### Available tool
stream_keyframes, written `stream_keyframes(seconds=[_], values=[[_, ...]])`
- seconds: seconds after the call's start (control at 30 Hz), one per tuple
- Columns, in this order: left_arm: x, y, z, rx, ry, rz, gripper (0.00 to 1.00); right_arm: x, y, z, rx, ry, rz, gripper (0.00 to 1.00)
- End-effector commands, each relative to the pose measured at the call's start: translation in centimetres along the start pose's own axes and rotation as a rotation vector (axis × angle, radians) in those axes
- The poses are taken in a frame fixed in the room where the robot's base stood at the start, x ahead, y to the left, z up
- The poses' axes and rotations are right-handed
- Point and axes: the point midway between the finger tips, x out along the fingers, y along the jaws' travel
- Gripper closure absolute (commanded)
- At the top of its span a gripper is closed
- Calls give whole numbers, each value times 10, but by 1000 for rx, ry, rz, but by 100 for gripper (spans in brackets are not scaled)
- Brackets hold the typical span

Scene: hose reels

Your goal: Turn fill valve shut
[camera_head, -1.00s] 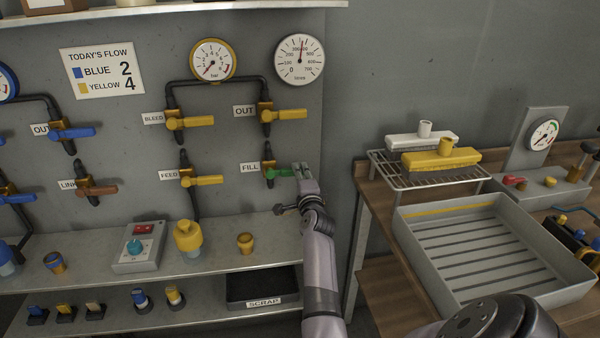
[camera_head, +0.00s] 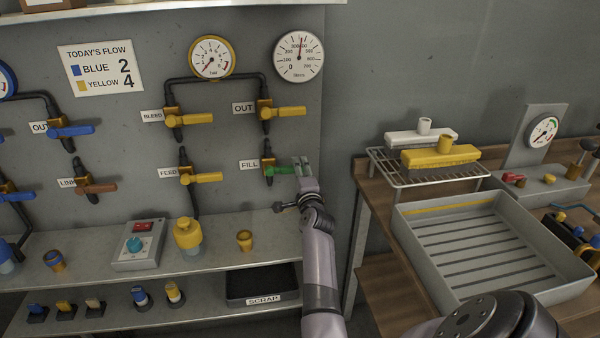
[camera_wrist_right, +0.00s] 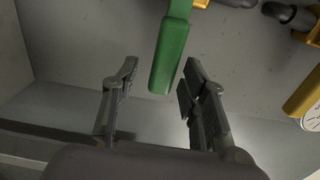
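The fill valve has a green lever (camera_head: 281,170) on a brass body beside the FILL label (camera_head: 249,165). The lever lies roughly horizontal, pointing right across its vertical pipe. My right gripper (camera_head: 302,167) is at the lever's free end. In the right wrist view the right gripper (camera_wrist_right: 162,82) is open, and the green lever (camera_wrist_right: 169,58) reaches in between its fingers, nearer the right-hand finger. A gap shows on the left side; I cannot tell whether the right-hand finger touches. My left gripper is not in view.
Yellow levers for FEED (camera_head: 203,178), BLEED (camera_head: 190,119) and OUT (camera_head: 284,113) sit close by on the panel. Below are a shelf with a control box (camera_head: 138,246) and a scrap bin (camera_head: 262,297). A grey tray (camera_head: 577,290) stands on the bench at right.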

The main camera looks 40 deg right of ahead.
Motion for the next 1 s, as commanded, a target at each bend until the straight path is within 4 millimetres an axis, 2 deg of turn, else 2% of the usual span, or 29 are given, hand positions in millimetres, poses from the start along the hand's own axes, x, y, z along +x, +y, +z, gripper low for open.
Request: stream_keyframes(seconds=[0.17, 0.6, 0.77, 1.0], values=[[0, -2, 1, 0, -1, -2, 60, 0, -9, 1, 1, 0, -3, 60], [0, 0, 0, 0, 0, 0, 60, 0, -88, 1, 2, 2, -7, 60], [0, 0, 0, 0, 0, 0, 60, 0, -100, 1, 1, 1, -4, 60], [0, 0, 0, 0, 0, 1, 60, 0, -101, 1, 0, 1, -1, 60]])
